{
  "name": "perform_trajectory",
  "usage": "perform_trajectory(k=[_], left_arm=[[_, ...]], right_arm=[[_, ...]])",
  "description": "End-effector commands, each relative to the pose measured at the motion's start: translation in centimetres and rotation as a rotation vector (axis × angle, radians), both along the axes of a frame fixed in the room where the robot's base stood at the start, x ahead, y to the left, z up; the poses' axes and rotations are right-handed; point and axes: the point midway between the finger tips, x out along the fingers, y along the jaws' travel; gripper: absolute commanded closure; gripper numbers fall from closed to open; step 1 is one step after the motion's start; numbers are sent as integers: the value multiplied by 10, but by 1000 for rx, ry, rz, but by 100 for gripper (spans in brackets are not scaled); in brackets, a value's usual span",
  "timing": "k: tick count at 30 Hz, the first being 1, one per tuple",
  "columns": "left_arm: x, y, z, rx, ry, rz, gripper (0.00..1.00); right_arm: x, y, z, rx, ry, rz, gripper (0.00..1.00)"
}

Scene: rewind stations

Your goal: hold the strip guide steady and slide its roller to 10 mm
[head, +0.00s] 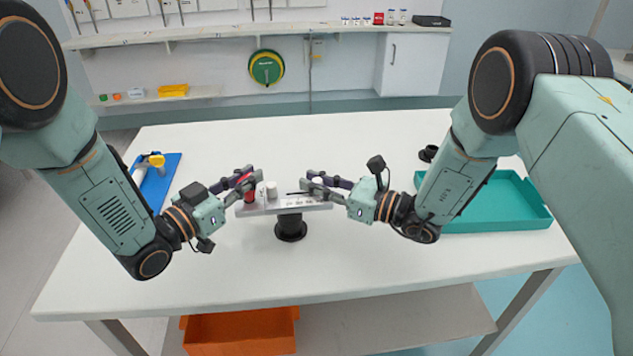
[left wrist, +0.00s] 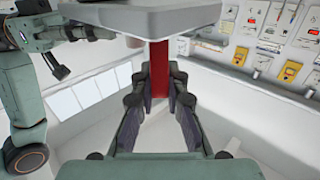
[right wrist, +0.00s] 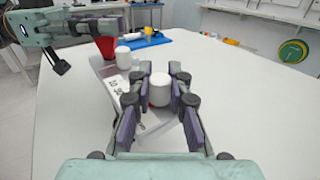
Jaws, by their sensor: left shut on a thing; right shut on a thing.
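The strip guide (head: 285,207) is a pale grey bar on a black pedestal (head: 290,228) near the middle of the table. A red grip (head: 249,195) stands at its left end. My left gripper (head: 250,180) is shut on this red grip, which also shows between its fingers in the left wrist view (left wrist: 159,70). A white roller (right wrist: 160,90) sits between the fingers of my right gripper (right wrist: 156,88), with a little red beneath it. A second white cylinder (right wrist: 123,55) stands nearer the red grip. Printed numbers (right wrist: 118,86) mark the bar; the exact roller reading cannot be told.
A teal tray (head: 500,222) lies on the right of the white table (head: 350,255), partly behind my right arm. A blue mat (head: 173,170) with a yellow and white item lies at the left. A small black object (head: 428,153) stands behind the tray. The table's front is clear.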

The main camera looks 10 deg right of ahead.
Motion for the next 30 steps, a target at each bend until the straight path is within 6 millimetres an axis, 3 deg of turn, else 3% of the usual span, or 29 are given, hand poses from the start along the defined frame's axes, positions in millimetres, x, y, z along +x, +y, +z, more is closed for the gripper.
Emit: perform_trajectory(k=[12,21,29,30], left_arm=[[0,0,0,-1,-1,1,100],[0,0,0,-1,-1,-1,100],[0,0,0,0,-1,-1,100],[0,0,0,0,-1,-1,100]], right_arm=[[0,1,0,1,-1,-1,100],[-1,31,0,-1,-1,5,100],[-1,32,0,1,-1,1,100],[-1,31,0,1,-1,1,86]])
